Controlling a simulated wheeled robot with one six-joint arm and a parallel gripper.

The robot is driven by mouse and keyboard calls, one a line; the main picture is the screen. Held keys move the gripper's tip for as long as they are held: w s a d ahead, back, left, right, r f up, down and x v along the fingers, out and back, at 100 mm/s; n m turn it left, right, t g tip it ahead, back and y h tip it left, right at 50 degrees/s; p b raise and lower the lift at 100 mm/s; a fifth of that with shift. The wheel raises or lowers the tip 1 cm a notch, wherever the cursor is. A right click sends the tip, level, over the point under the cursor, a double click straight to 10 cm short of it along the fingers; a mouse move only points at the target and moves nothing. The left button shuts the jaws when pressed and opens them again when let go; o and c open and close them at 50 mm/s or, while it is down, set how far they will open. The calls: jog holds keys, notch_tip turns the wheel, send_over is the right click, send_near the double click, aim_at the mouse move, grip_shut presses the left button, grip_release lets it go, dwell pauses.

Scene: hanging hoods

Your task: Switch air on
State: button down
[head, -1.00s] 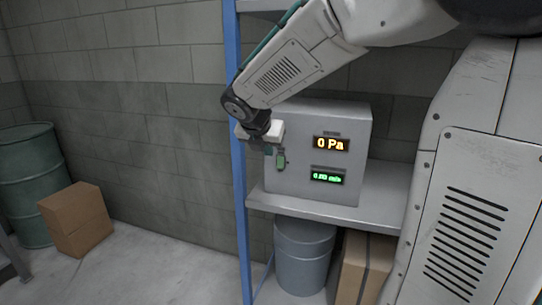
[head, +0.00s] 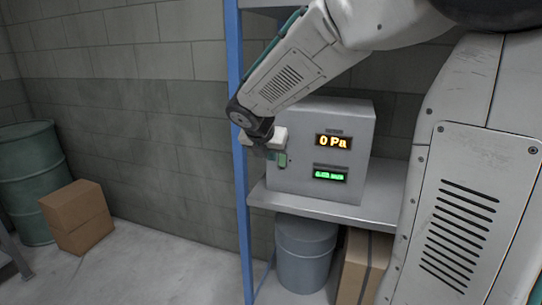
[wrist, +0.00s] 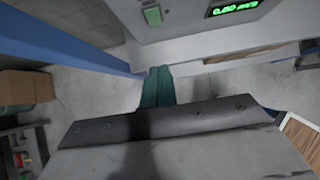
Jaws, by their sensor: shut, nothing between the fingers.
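The grey control box (head: 313,188) stands on a shelf in the head view. Its orange display (head: 333,142) reads 0 Pa. The green display (head: 331,175) below is hard to read there; in the wrist view the green display (wrist: 234,8) reads 0.00 m/s. A small green switch (head: 282,160) is on the left of the box front; it also shows in the wrist view (wrist: 152,15). My gripper (head: 268,152) is beside the switch, just to its left. Its teal fingers are together and empty in the wrist view (wrist: 157,86), below the switch. Contact cannot be told.
A blue post (head: 240,190) rises close left of my gripper. The grey shelf (head: 385,185) carries the box. Below are a grey bin (head: 305,255) and a cardboard box (head: 353,265).

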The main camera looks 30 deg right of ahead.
aim_at(282, 163)
jog(key=w+d+f, duration=0.5)
jog(key=d+f, duration=0.2)
jog(key=shift+w, duration=0.25)
jog(key=shift+w+d, duration=0.2)
dwell(0.4)
jog(key=shift+r, duration=0.85)
